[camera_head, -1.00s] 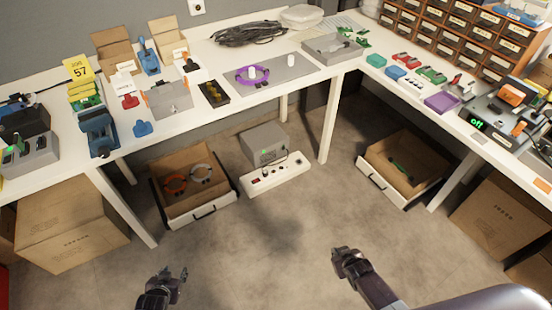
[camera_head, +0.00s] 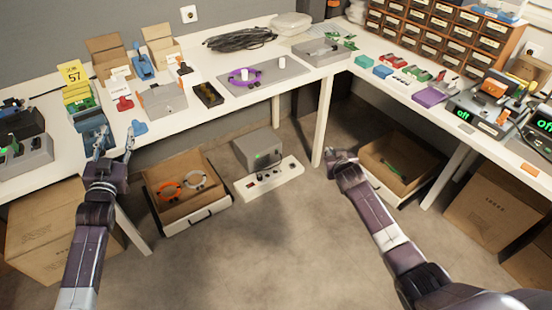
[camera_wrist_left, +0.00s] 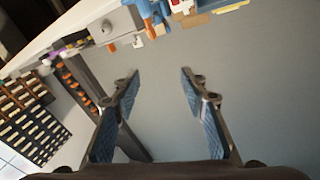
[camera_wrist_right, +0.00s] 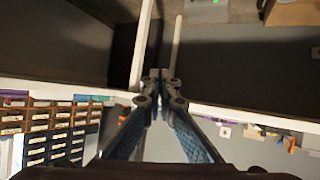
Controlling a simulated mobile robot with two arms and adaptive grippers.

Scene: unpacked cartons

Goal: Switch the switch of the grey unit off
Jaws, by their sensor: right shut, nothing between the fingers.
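A grey box-shaped unit (camera_head: 258,148) with a small green light on its front stands on the floor under the table. A white power strip (camera_head: 270,178) with a dark plug and a red part lies in front of it. Another grey unit (camera_head: 28,158) with green parts sits at the table's left end. I cannot make out the switch position on either unit. My left gripper (camera_head: 114,146) is open and empty in front of the table's left part; its spread fingers show in the left wrist view (camera_wrist_left: 160,75). My right gripper (camera_head: 342,157) is shut and empty, right of the floor unit and apart from it.
A drawer box (camera_head: 170,215) with orange and grey rings stands left of the strip. Another open drawer box (camera_head: 405,150) is at the right. A white table leg (camera_head: 321,125) stands between the floor unit and my right gripper. The floor in front is clear.

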